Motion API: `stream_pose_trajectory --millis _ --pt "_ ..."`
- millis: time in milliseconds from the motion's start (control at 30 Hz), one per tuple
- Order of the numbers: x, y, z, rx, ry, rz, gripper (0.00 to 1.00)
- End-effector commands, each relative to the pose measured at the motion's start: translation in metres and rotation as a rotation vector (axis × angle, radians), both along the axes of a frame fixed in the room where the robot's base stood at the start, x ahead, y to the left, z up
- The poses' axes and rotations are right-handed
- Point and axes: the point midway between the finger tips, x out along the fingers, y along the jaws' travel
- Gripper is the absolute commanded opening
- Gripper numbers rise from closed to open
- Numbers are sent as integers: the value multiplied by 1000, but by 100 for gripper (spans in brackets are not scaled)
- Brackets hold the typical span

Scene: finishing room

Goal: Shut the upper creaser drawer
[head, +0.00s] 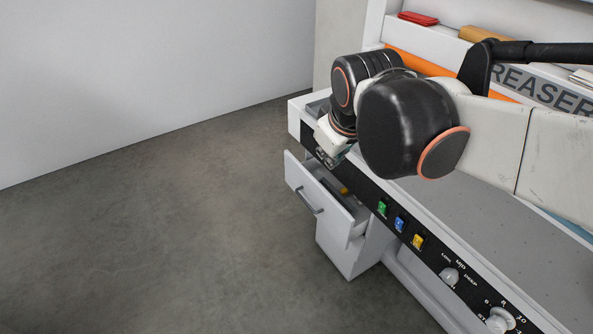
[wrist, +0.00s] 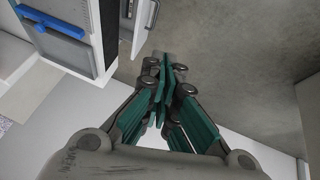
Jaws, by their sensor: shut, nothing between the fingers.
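The upper creaser drawer (head: 302,196) is pulled out from the cabinet under the creaser, in the head view. It has a white front with a grey bar handle (head: 310,202), and a few small things lie inside, one of them yellow. My gripper (head: 326,161) is above the drawer's inner part, near the creaser's front edge; from this view I cannot tell whether it touches anything. In the wrist view my gripper's green-padded fingers (wrist: 166,66) are together and empty. A white panel with a handle (wrist: 143,24), likely the drawer front, shows just beyond the fingertips.
The white cabinet (head: 343,250) continues below the drawer. The creaser's black front panel carries green (head: 382,208), blue (head: 400,222) and yellow (head: 418,241) switches and knobs (head: 451,276). Bare floor (head: 170,220) lies open to the left, up to a pale wall (head: 140,75).

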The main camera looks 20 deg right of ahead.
Motion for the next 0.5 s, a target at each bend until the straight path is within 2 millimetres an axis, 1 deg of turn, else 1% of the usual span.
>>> stream_pose_trajectory --millis 33,133,267,300,367,500 --pt "19 2 2 -32 19 45 0" --pt "51 4 2 -100 57 138 0" --pt "93 8 -4 -185 107 263 0" --pt "106 10 -7 -209 124 301 0" --pt "126 12 -13 -247 148 357 0" --pt "170 19 -33 -330 208 492 0"
